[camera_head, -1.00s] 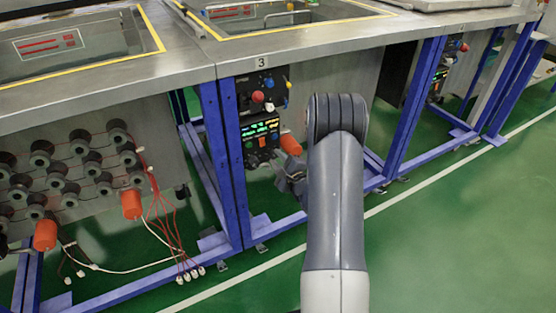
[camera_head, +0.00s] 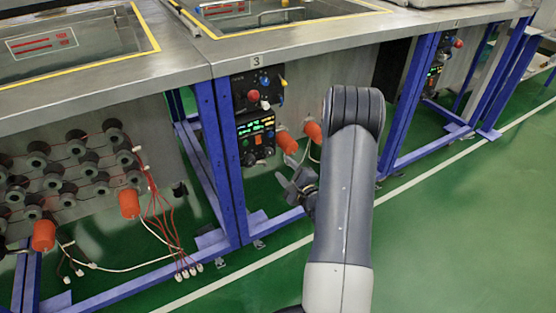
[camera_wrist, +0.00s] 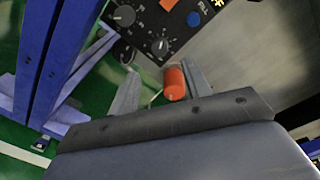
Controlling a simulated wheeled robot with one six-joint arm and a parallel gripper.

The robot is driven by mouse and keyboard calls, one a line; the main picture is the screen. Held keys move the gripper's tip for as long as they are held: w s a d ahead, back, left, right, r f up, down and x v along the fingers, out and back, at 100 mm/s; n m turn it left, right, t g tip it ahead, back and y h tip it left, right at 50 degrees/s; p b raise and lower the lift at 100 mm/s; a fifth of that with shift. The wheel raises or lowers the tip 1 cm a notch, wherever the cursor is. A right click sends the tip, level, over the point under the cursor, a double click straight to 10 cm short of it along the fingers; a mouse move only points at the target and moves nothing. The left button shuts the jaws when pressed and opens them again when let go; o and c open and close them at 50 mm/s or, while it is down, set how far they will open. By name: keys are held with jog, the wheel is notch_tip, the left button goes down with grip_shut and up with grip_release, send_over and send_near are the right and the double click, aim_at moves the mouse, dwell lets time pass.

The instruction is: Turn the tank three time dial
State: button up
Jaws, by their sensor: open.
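Tank three's control panel (camera_head: 255,138) is a dark plate with lit displays, mounted under the counter marked 3 (camera_head: 257,61). In the wrist view, its lower part shows two round dark dials, one on the left (camera_wrist: 124,15) and one nearer the middle (camera_wrist: 161,46). Their lettering is too small to tell which is the time dial. My gripper (camera_head: 302,187) is low and to the right of the panel. In the wrist view my gripper (camera_wrist: 159,70) is open and empty, its fingers apart below the dials and not touching them.
An orange cylinder (camera_wrist: 175,83) shows between the fingers in the wrist view. Two orange cylinders (camera_head: 286,142) (camera_head: 312,131) sit right of the panel. A blue frame post (camera_head: 227,165) stands left of it. Above is a red button (camera_head: 253,95). Green floor is open at right.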

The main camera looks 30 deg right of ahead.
aim_at(271, 153)
jog(key=shift+s+r, duration=0.1)
jog(key=shift+s, duration=1.6)
jog(key=w, duration=0.3)
jog(key=w+b, duration=0.1)
jog(key=w, duration=0.7)
jog(key=shift+a+f, duration=0.25)
jog(key=shift+f, duration=0.05)
jog(key=shift+s+b, duration=0.1)
jog(key=shift+b, duration=0.2)
jog(key=shift+n, duration=0.3)
jog(key=shift+s+r, duration=0.1)
